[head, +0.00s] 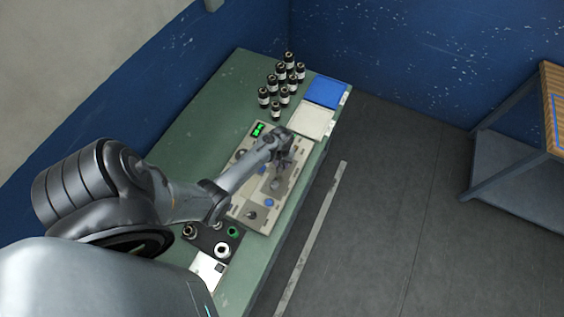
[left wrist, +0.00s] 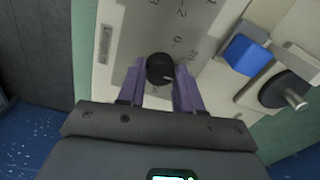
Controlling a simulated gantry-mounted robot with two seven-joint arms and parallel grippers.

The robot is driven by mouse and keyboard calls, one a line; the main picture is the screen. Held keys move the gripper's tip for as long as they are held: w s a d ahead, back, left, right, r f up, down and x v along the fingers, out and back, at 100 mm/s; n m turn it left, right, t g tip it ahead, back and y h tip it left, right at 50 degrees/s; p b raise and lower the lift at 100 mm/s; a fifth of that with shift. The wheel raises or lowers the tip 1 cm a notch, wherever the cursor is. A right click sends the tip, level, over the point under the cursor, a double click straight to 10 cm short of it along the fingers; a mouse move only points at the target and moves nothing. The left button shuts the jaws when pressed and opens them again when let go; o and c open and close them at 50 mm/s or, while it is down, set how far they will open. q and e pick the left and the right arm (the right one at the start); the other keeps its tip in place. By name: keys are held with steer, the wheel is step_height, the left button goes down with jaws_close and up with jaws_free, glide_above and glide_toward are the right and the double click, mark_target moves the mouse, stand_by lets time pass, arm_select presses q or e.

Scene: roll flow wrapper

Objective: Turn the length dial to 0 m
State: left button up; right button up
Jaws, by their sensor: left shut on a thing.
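The length dial (left wrist: 159,66) is a round black knob with a light pointer line, on a beige control panel (left wrist: 125,30). In the left wrist view its pointer line points toward the right, and printed numbers, among them a 0, stand near it. My left gripper (left wrist: 161,78) has its two purple fingers on either side of the knob and is shut on it. In the head view my left gripper (head: 284,160) is over the far part of the panel (head: 244,218) and hides the dial. My right gripper is not in view.
A blue button (left wrist: 246,54) and a black knob with a metal lever (left wrist: 285,90) sit beside the dial. The green table (head: 190,125) also holds several dark bottles (head: 284,90), a blue tray (head: 326,92) and a white tray (head: 312,121).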

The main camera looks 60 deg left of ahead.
arm_select(q)
steer(key=n+p, duration=0.2)
steer(key=n, duration=0.1)
steer(key=shift+r, duration=0.1)
steer(key=n+p, duration=0.1)
steer(key=n, duration=0.7)
steer(key=shift+n+p, duration=0.3)
steer(key=n, duration=0.2)
steer(key=shift+n, duration=1.2)
steer(key=o, duration=1)
